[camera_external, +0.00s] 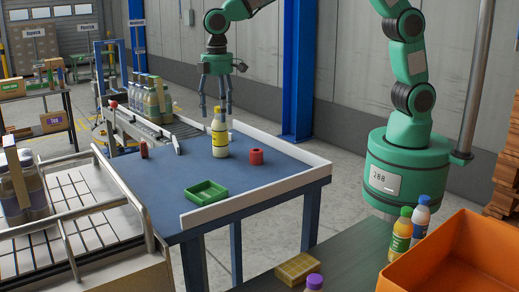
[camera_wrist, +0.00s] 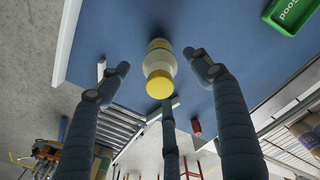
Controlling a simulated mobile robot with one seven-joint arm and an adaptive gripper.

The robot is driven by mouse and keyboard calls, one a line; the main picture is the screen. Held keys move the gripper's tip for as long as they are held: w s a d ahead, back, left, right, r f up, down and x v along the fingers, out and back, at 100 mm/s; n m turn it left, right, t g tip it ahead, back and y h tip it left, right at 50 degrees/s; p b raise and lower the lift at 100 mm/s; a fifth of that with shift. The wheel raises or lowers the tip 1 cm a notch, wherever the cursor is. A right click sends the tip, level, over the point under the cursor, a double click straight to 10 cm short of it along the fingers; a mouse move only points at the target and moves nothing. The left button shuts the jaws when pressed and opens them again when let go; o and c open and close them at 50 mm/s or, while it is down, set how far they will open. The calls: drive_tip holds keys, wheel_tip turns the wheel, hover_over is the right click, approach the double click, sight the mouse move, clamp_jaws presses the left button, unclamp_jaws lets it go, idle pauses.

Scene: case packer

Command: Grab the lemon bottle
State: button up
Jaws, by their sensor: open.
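The lemon bottle (camera_external: 219,142), pale with a yellow label and yellow cap, stands upright on the blue table (camera_external: 165,190). My gripper (camera_external: 215,112) hangs above it with its fingers pointing down, spread open and empty. In the wrist view the bottle (camera_wrist: 159,58) shows from above, cap towards the camera, between the spread fingers of my gripper (camera_wrist: 157,66). I see no clear contact between the fingers and the bottle.
A green tray (camera_external: 206,192) lies nearer the front. A small dark red object (camera_external: 143,149) is at the left. A white rim (camera_external: 265,186) edges the table. Several bottles (camera_external: 152,100) stand on the conveyor behind.

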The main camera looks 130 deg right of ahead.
sight(219, 125)
drive_tip(key=shift+w+f, duration=0.1)
drive_tip(key=shift+f, duration=2.5)
drive_tip(key=c, duration=1.5)
drive_tip(key=shift+r, duration=0.1)
drive_tip(key=shift+r, duration=4.95)
